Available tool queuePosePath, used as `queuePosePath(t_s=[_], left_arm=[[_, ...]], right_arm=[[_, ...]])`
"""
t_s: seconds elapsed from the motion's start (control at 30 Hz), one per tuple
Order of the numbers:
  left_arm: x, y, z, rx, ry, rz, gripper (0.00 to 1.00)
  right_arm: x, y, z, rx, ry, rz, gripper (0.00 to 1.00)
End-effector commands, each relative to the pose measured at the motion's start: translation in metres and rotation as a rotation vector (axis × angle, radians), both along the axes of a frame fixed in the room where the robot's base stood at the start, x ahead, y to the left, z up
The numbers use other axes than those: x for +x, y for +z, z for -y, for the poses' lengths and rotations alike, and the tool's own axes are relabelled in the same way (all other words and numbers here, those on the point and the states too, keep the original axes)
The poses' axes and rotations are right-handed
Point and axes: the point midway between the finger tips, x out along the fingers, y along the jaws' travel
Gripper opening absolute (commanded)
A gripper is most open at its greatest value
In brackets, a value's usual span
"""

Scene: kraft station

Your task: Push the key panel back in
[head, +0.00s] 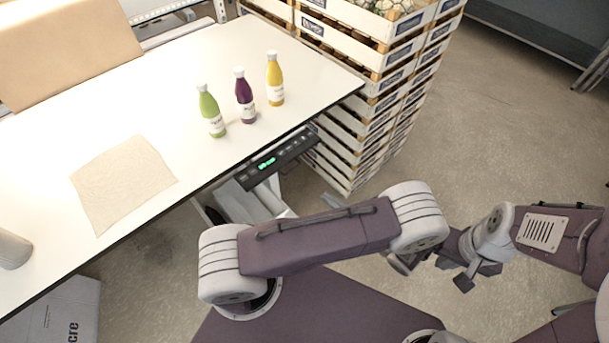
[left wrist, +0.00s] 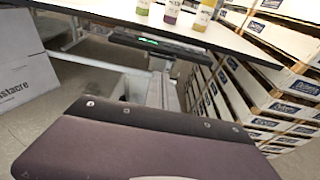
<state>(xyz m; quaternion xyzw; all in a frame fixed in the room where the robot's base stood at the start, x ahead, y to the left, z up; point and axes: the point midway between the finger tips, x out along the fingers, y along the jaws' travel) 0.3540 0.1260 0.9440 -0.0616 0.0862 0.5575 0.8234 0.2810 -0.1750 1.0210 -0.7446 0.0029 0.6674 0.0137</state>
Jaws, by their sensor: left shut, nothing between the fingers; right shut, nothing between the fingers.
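The key panel (head: 280,158) is a slim black bar with a green lit display and a row of small keys. It sits at the table's front edge, just below the top, and sticks out past the edge. It also shows under the tabletop in the left wrist view (left wrist: 165,47). My left gripper (head: 402,263) is partly hidden behind its own arm, low and right of the panel, well apart from it, shut and empty. My right gripper (head: 466,279) is shut and empty farther right. No fingers show in the left wrist view.
Green (head: 211,112), purple (head: 245,97) and yellow (head: 275,80) bottles stand on the white table (head: 165,90) behind the panel. A beige cloth (head: 123,183) lies left. Stacked crates (head: 385,95) rise right of the table. A grey table leg stands below the panel.

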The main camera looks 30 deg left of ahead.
Motion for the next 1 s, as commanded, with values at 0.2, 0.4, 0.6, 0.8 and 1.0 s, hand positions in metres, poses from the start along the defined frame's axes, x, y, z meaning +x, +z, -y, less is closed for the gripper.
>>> queuePosePath(t_s=[0.2, 0.4, 0.6, 0.8, 1.0], left_arm=[[0.008, -0.002, -0.023, 0.001, 0.007, -0.002, 0.0], [0.023, -0.011, -0.064, 0.001, 0.01, -0.003, 0.0], [0.038, -0.02, -0.101, -0.001, 0.01, -0.003, 0.0], [0.047, -0.027, -0.123, -0.003, 0.008, -0.002, 0.0], [0.05, -0.03, -0.128, -0.004, 0.005, 0.001, 0.0]], right_arm=[[0.0, 0.009, 0.0, 0.0, 0.0, 0.0, 0.0], [0.0, 0.022, 0.0, 0.0, 0.0, 0.0, 0.0], [0.0, 0.033, 0.0, 0.0, 0.0, 0.0, 0.0], [0.0, 0.04, 0.0, 0.0, 0.0, 0.0, 0.0], [0.0, 0.04, 0.0, 0.0, 0.0, 0.0, 0.0]])
